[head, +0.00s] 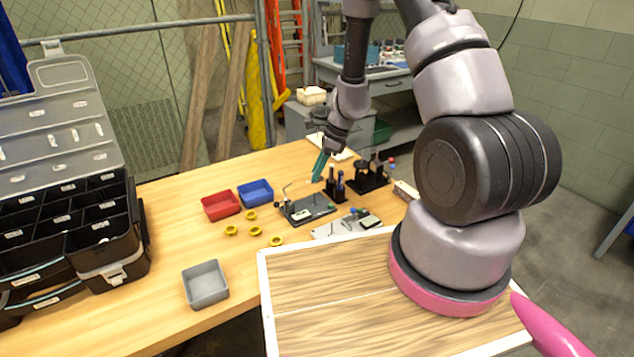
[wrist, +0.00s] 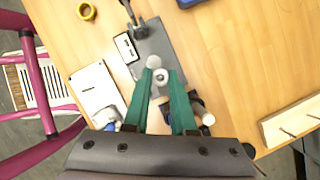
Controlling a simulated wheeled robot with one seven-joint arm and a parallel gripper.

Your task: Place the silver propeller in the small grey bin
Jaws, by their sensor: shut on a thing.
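My gripper (head: 317,176) hangs above the back part of the workbench, its teal fingers pointing down. In the wrist view its fingertips (wrist: 162,77) are closed around a small silver piece, which I take to be the silver propeller (wrist: 154,62); its full shape is hard to make out, as the fingers cover part of it. The small grey bin (head: 206,292) stands at the front left of the bench, near its front edge, well to the left of my gripper. It looks empty and is out of the wrist view.
A red bin (head: 221,205) and a blue bin (head: 256,193) stand behind several yellow rings (head: 276,240). A dark fixture plate (head: 308,208) and tool holders (head: 368,180) lie below and right of my gripper. A compartment toolbox (head: 78,235) stands at the left.

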